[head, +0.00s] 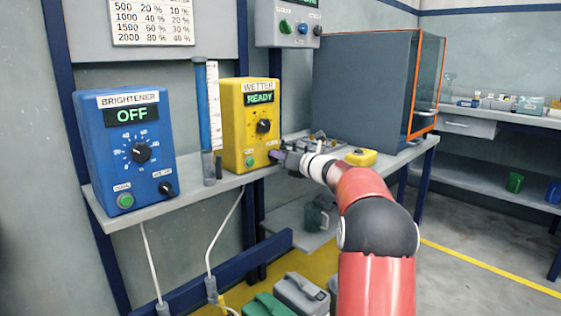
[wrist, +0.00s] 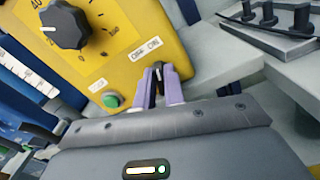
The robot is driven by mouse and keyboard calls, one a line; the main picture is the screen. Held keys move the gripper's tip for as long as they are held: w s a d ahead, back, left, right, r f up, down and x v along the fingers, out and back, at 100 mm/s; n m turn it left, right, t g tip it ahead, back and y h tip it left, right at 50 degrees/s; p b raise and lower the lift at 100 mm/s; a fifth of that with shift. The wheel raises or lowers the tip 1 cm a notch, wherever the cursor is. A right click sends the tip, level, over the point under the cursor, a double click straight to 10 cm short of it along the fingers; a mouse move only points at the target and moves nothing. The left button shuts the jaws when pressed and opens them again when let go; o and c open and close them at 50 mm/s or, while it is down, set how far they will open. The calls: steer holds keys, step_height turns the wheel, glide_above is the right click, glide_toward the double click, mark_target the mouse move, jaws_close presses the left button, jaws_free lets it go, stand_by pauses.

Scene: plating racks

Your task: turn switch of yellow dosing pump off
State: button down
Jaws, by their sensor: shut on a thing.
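The yellow dosing pump (head: 238,120) stands on the grey shelf, labelled WETTER, and its display reads READY. Its front has a black dial (head: 264,126), a green button (head: 249,161) and, at the lower right, an off/on switch. In the wrist view the black switch (wrist: 158,66) is beside the OFF ON label (wrist: 145,49). My gripper (wrist: 160,84) has its purple fingers shut on the switch. In the head view my gripper (head: 275,157) is at the pump's lower right front, hiding the switch.
A blue pump (head: 122,160) labelled BRIGHTENER, its display reading OFF, stands at the left. A graduated column (head: 213,110) stands between the pumps. A grey cabinet (head: 360,90) with an orange-edged door and a yellow item (head: 361,157) are at the right.

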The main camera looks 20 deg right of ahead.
steer(key=n+b, duration=0.2)
steer(key=n, duration=0.1)
steer(key=n+b, duration=0.3)
steer(key=n, duration=0.1)
steer(key=n+b, duration=0.2)
steer(key=n, duration=0.1)
steer(key=shift+s+a+f+n+b, duration=0.1)
steer(key=shift+a+f+n+b, duration=0.05)
steer(key=shift+a+n+b, duration=0.15)
stand_by(0.4)
steer(key=c, duration=1.5)
jaws_free()
steer(key=shift+s+d, duration=0.1)
steer(key=b+v, duration=0.1)
steer(key=v, duration=0.6)
steer(key=shift+s+d, duration=0.1)
steer(key=shift+s, duration=0.2)
